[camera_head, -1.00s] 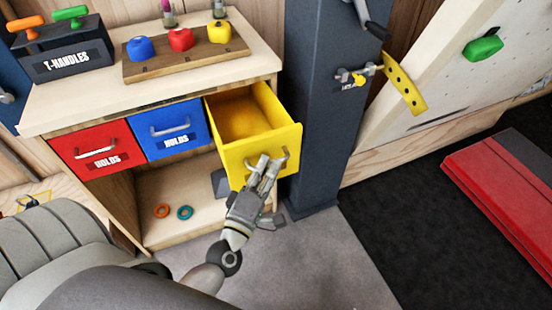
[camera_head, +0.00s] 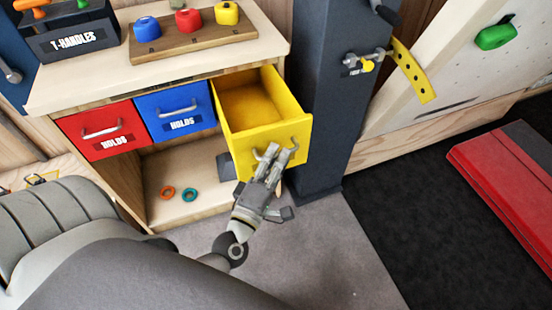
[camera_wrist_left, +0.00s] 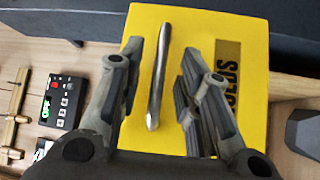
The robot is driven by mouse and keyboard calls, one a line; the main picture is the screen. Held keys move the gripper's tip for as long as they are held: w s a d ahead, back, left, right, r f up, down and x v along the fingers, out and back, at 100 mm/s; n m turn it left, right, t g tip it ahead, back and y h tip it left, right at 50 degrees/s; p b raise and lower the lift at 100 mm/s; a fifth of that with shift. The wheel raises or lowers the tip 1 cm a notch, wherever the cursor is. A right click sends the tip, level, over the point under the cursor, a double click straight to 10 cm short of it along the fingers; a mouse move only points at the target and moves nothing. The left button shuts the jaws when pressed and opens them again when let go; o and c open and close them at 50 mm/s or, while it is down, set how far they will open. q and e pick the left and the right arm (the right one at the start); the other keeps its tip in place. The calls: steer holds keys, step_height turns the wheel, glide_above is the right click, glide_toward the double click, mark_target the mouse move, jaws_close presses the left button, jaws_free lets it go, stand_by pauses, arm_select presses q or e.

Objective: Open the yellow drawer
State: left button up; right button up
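The yellow drawer (camera_head: 268,140) stands pulled out at the right of the cabinet, and its empty inside shows from above. Its curved metal handle is on the front, partly hidden behind my fingers in the head view. In the left wrist view the handle (camera_wrist_left: 159,75) stands out from the yellow front (camera_wrist_left: 200,40), beside a dark "HOLDS" label. My left gripper (camera_head: 281,155) is at the drawer front. In the left wrist view its fingers (camera_wrist_left: 158,95) are spread on either side of the handle, with a gap on both sides. My right gripper is not in view.
Red (camera_head: 100,131) and blue (camera_head: 172,112) drawers are shut to the left. Two small rings lie on the shelf below. A dark post (camera_head: 335,100) stands close right of the yellow drawer. A red mat (camera_head: 505,185) lies at the right. Grey floor in front is clear.

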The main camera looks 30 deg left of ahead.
arm_select(q)
steer(key=s+d+f, duration=0.1)
steer(key=s, duration=1.1)
steer(key=shift+d+f, duration=0.15)
steer(key=shift+f, duration=0.1)
steer(key=shift+w, duration=0.1)
